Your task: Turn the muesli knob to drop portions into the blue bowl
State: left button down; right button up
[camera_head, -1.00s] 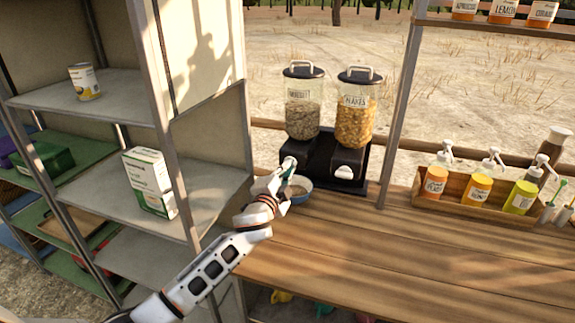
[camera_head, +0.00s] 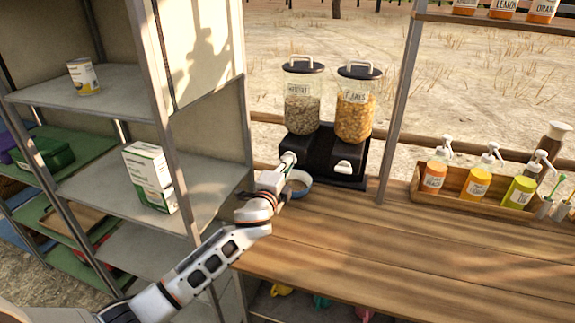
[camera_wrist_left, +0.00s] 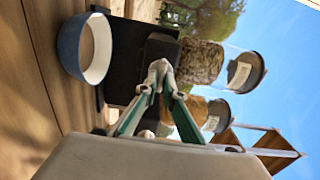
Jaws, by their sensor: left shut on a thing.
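The muesli dispenser (camera_head: 301,108) is a clear hopper with a black lid and a label, about half full of greyish-brown flakes on a black base. My left gripper (camera_head: 289,158) is at the front of that base, where the muesli knob sits. In the left wrist view its fingertips (camera_wrist_left: 160,72) are closed together on the knob, which they mostly hide. The blue bowl (camera_head: 306,188) has a pale inside and stands on the counter below the spout, partly behind my gripper. It also shows in the left wrist view (camera_wrist_left: 68,48); its contents are unclear. My right gripper is out of view.
A flakes dispenser (camera_head: 354,115) with a white knob (camera_head: 343,167) stands right beside the muesli one. A wooden tray (camera_head: 455,200) of pump bottles is further right. Metal shelves (camera_head: 95,185) stand left. The front of the counter (camera_head: 400,250) is clear.

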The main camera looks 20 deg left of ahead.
pick_arm(q)
jog(key=c, duration=2.2)
grip_release()
jog(key=shift+o, duration=0.2)
jog(key=s, duration=1.2)
jog(key=shift+a, duration=0.25)
